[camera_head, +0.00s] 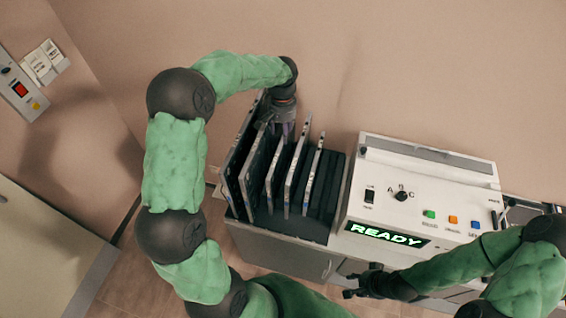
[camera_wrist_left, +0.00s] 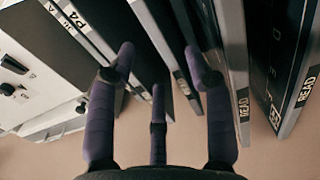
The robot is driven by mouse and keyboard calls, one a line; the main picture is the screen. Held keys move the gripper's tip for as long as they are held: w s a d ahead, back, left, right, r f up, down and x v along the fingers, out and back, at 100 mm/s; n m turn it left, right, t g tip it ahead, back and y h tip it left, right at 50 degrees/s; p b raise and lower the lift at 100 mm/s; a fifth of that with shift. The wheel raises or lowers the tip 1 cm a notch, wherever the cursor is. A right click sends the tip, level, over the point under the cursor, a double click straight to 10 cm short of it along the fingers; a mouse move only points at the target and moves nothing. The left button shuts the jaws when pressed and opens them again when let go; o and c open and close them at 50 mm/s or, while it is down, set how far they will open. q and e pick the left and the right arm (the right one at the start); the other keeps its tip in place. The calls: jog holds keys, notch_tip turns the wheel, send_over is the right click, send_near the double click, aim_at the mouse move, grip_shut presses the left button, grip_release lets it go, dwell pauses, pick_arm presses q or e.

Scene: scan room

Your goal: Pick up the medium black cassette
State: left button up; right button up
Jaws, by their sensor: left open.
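Several black cassettes with pale label edges stand upright in a dark rack (camera_head: 292,229). They range from the tallest (camera_head: 242,143) at the left to the shortest (camera_head: 313,175) at the right. I cannot tell for certain which one is the medium cassette; middle-sized ones (camera_head: 273,178) stand between. My left gripper (camera_head: 283,125) is open at the back end of the middle cassettes. In the left wrist view, its purple fingers (camera_wrist_left: 160,85) are spread among cassette edges, with a middle cassette (camera_wrist_left: 148,35) between them. Contact is unclear. My right gripper (camera_head: 360,283) is low in front of the machine, its jaw state unclear.
A white machine (camera_head: 425,185) with a green READY display (camera_head: 387,235) stands close right of the rack. A pink wall (camera_head: 400,70) is behind.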

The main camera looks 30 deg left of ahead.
pick_arm(q)
jog(key=shift+w+f, duration=0.15)
jog(key=shift+f, duration=1)
notch_tip(320, 180, down, 4)
jog(key=shift+w+f, duration=0.15)
grip_shut()
jog(key=shift+w, duration=0.1)
